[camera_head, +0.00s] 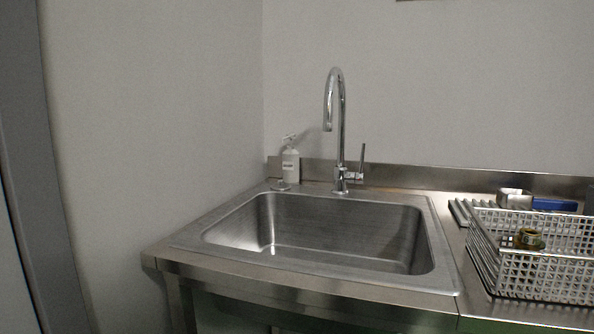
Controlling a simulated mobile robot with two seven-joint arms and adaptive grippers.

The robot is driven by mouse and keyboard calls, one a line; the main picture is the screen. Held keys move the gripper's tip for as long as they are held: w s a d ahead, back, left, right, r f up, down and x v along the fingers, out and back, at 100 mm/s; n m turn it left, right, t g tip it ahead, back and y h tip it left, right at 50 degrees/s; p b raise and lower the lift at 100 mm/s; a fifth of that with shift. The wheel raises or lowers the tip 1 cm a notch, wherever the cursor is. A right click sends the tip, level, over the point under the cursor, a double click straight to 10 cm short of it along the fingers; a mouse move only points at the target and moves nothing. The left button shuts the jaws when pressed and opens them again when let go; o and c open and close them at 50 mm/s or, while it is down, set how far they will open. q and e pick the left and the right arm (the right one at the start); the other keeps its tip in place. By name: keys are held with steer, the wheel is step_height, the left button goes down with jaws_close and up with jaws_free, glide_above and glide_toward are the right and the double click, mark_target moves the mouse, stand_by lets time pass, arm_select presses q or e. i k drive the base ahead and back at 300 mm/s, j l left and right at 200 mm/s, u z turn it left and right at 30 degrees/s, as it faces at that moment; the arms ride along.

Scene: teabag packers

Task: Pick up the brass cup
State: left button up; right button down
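A small brass-coloured round thing (530,238), which looks like the brass cup, sits at the right in the head view. Neither of my grippers is in view.
A steel sink (330,235) with a tall curved tap (341,130) fills the middle of the counter. A white pump bottle (291,165) stands at its back left corner. A blue thing (555,204) and a small metallic box (515,199) lie behind the basket.

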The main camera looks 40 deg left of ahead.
mark_target(528, 239)
steer(key=u, duration=0.9)
steer(key=i+l+z, duration=0.25)
steer(key=i+z, duration=0.15)
steer(key=i, duration=0.1)
